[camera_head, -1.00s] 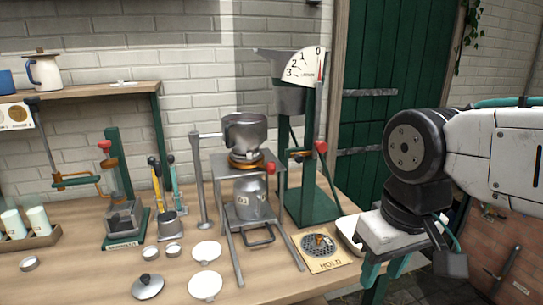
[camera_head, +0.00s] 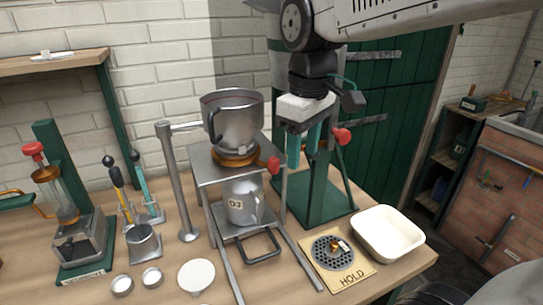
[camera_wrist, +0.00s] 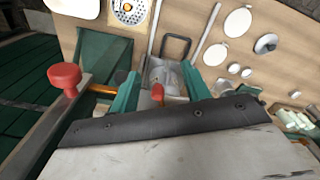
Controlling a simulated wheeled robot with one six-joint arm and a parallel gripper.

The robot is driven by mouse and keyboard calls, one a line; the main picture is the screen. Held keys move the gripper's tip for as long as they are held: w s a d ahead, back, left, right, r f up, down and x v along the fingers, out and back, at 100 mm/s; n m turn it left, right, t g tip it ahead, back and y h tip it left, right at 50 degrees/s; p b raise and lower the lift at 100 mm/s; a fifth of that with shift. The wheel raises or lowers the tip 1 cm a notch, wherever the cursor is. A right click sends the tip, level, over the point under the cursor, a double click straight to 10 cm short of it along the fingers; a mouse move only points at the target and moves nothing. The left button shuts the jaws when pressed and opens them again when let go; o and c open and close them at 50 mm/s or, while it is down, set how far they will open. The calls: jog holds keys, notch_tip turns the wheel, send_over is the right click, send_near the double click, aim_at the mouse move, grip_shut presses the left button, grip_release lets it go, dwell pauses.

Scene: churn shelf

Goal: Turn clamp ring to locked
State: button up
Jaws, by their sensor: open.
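The clamp ring is a copper-orange band (camera_head: 236,159) under a grey metal bowl (camera_head: 234,122) on a grey stand. Its short handle ends in a red knob (camera_head: 273,164) pointing right and forward. My gripper (camera_head: 304,160) is open, with teal fingers pointing down, just right of and above this knob in the head view. In the wrist view, a red knob (camera_wrist: 158,92), apparently the ring's, shows between the fingers of my gripper (camera_wrist: 160,70). I cannot tell whether they touch it. Any lock mark on the ring is not readable.
A green stand (camera_head: 318,205) with another red knob (camera_head: 341,136) is close behind and right of my gripper. A jug marked D3 (camera_head: 243,202) sits under the ring. A HOLD plate (camera_head: 345,276) and white tray (camera_head: 388,235) are at front right.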

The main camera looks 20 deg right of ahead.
aim_at(274, 159)
jog(key=w+n, duration=0.1)
jog(key=w, duration=0.2)
jog(key=w+a+n, duration=0.1)
jog(key=w, duration=0.2)
jog(key=w+n, duration=0.1)
jog(key=w, duration=0.2)
jog(key=shift+a+r+g, duration=0.3)
jog(key=shift+w+f+n, duration=0.1)
jog(key=shift+f+n, duration=0.1)
jog(key=shift+n, duration=0.1)
notch_tip(274, 159, down, 7)
jog(key=shift+f, duration=0.15)
grip_shut()
